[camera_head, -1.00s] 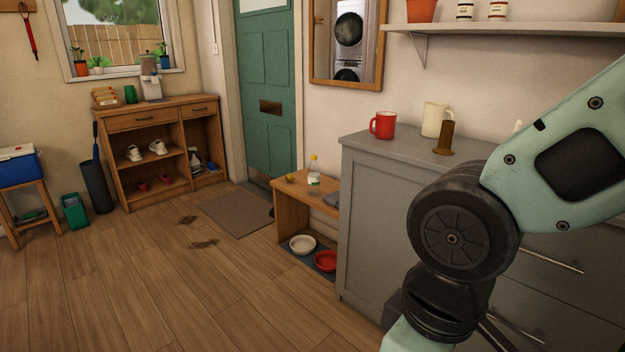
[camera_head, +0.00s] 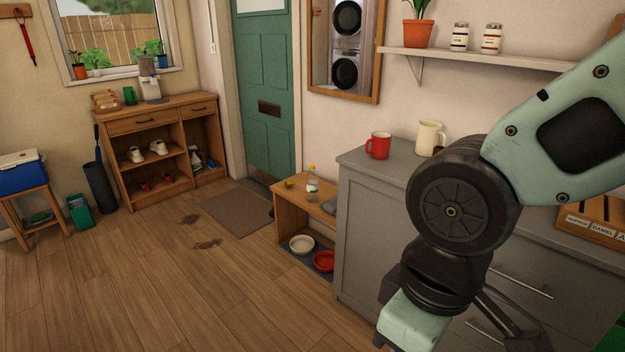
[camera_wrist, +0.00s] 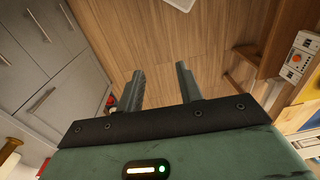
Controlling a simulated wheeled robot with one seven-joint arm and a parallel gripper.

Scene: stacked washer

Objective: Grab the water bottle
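The water bottle (camera_head: 312,186) is clear with a yellow cap and a pale label. It stands upright on a low wooden bench (camera_head: 291,200) between the green door and the grey cabinet. My gripper (camera_wrist: 159,76) shows in the wrist view with its two fingers apart and nothing between them, above bare wooden floor. In the head view my arm is at the right, in front of the grey cabinet, well away from the bottle. The gripper's fingers are not clear in the head view.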

